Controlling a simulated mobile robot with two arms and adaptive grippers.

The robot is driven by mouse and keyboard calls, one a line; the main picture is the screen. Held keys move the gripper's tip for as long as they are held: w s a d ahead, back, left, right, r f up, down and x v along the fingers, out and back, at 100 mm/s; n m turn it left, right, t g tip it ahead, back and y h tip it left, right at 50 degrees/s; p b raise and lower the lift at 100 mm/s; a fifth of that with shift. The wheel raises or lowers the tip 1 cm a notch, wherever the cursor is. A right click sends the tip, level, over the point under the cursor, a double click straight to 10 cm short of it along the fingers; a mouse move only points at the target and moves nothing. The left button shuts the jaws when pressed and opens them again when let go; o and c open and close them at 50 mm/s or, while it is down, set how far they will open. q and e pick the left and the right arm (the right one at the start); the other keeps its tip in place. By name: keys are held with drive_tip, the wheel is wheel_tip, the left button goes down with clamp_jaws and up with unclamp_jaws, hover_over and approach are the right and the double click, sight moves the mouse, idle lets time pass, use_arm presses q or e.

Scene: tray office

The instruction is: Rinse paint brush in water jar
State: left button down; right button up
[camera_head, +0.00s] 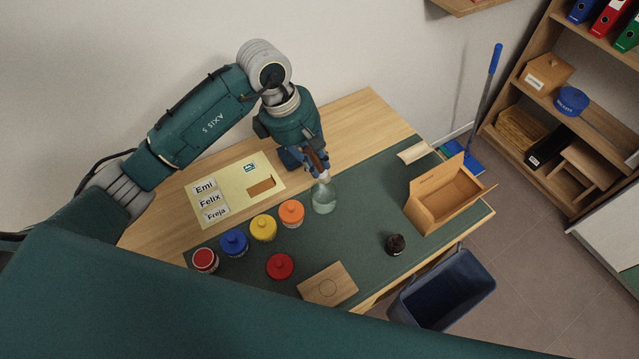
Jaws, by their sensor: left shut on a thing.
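The water jar (324,200) is a clear glass jar with pale water, standing on the dark green mat near the back middle of the table. My left gripper (314,164) is directly above the jar and points down. It is shut on the paint brush (318,159), whose brown handle shows between the fingers. The brush's lower end is at the jar's mouth; how deep its bristles reach is too small to tell. My right gripper is out of view.
Several paint pots stand left of the jar, including an orange one (291,213) and a yellow one (263,228). An open cardboard box (441,199) stands at the right, with a small dark jar (395,244) nearby. A wooden board (328,285) lies at the front. The mat right of the jar is clear.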

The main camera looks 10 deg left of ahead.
use_arm(q)
drive_tip(key=shift+r, duration=0.1)
drive_tip(key=shift+r+p, duration=0.85)
drive_tip(key=shift+r, duration=1.1)
drive_tip(key=shift+s+a+r+m, duration=0.1)
drive_tip(key=shift+s+r+m, duration=0.15)
drive_tip(key=shift+m, duration=0.25)
drive_tip(key=s+a+r+m+g+y+b, duration=0.1)
drive_tip(key=s+a+r+m+g, duration=0.1)
drive_tip(key=s+m, duration=0.4)
drive_tip(key=s+a+r+m+g+b, duration=0.1)
drive_tip(key=s+a+r+m, duration=0.3)
drive_tip(key=s+m, duration=0.3)
drive_tip(key=shift+a+m+g+y, duration=0.2)
drive_tip(key=shift+m+g+y, duration=0.2)
drive_tip(key=shift+m, duration=0.5)
